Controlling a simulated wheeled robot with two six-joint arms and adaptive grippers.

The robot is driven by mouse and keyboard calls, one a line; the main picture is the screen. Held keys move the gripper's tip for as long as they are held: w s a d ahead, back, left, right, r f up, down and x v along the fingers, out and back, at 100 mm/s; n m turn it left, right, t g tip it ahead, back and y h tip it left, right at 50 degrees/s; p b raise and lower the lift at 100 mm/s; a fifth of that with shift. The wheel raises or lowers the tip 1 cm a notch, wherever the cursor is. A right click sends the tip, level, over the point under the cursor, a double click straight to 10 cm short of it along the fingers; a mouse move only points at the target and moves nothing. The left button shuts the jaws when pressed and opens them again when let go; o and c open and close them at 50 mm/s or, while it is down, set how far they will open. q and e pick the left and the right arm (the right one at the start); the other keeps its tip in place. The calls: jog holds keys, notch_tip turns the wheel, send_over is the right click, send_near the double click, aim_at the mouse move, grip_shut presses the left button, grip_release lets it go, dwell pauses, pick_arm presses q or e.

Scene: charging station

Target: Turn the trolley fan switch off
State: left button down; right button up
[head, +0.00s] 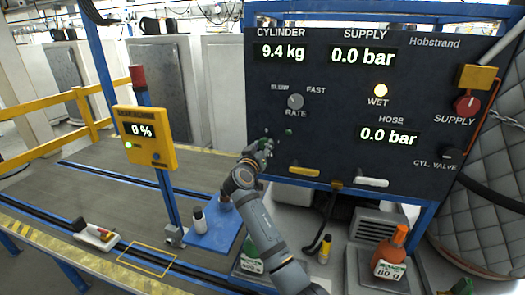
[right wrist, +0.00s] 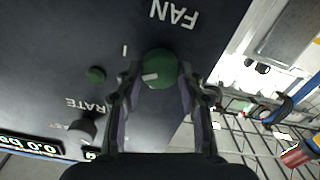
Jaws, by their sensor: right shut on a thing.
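The fan switch (right wrist: 160,66) is a round green knob under the word FAN on the dark trolley panel (head: 330,110). A short white mark shows on its face, toward the left in the right wrist view, and an "I" is printed on the panel to its upper left. My right gripper (head: 266,145) reaches the panel's lower left. In the right wrist view its two fingers (right wrist: 158,88) are closed on either side of the knob. In the head view the gripper mostly hides the knob and its label. My left gripper is not in view.
A green lamp (right wrist: 95,75) and the RATE knob (head: 295,101) are near the switch. A yellow box (head: 146,138) reading 0 % stands left. Bottles (head: 391,255) stand below the panel.

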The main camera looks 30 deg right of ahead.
jog(key=n, duration=0.2)
jog(key=shift+n, duration=0.4)
jog(key=n, duration=0.2)
jog(key=shift+r+n, duration=0.1)
jog(key=shift+n, duration=0.3)
jog(key=n+p, duration=0.1)
jog(key=n, duration=0.3)
jog(key=shift+w+a, duration=0.1)
jog(key=shift+n+p, duration=0.5)
jog(key=shift+n, duration=0.7)
jog(key=o, duration=1.2)
jog(key=shift+a+f, duration=0.1)
jog(key=shift+f, duration=0.1)
